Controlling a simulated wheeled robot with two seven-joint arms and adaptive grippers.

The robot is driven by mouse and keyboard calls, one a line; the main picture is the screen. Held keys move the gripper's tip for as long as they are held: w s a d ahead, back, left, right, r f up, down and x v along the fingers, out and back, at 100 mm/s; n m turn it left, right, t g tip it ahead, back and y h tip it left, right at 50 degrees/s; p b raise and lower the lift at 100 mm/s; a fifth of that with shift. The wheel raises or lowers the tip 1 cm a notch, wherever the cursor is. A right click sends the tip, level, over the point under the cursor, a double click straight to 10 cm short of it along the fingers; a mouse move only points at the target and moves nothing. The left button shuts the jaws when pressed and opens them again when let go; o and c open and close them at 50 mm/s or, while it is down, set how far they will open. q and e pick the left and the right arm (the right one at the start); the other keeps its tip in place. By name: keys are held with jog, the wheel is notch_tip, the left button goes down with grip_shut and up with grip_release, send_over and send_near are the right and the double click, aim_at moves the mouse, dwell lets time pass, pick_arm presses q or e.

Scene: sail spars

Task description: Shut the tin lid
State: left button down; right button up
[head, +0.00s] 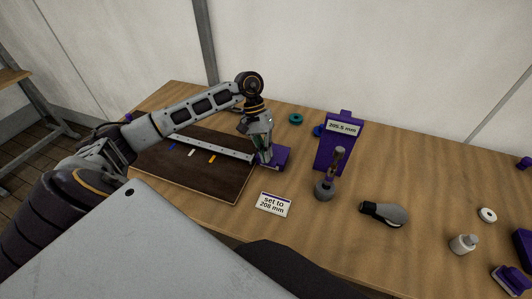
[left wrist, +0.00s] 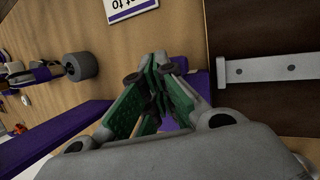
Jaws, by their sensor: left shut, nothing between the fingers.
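No tin with a lid can be made out for certain. My left gripper (head: 265,158) is shut and empty, pointing down over a small purple block (head: 281,157) at the right end of a metal strip (head: 212,147). The closed green-padded fingers show in the left wrist view (left wrist: 155,75), with purple behind them; whether they touch it I cannot tell. A purple upright piece (head: 331,154) with a "205.5 mm" label stands to the right of the gripper. A purple box (head: 524,245) is cut off at the right edge. My right gripper is not in view.
The strip lies on a dark board (head: 200,180). A "set to 208 mm" card (head: 273,203), a grey-based tool (head: 325,189), a dark-and-grey tool (head: 384,212), a white bottle (head: 463,244) and a white ring (head: 487,215) are on the table. The table's middle right has bare patches.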

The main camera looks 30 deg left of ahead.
pick_arm(q)
jog(key=shift+f+b, duration=0.3)
jog(key=shift+b, duration=0.25)
jog(key=shift+p+v, duration=0.4)
jog(key=shift+v, duration=3.65)
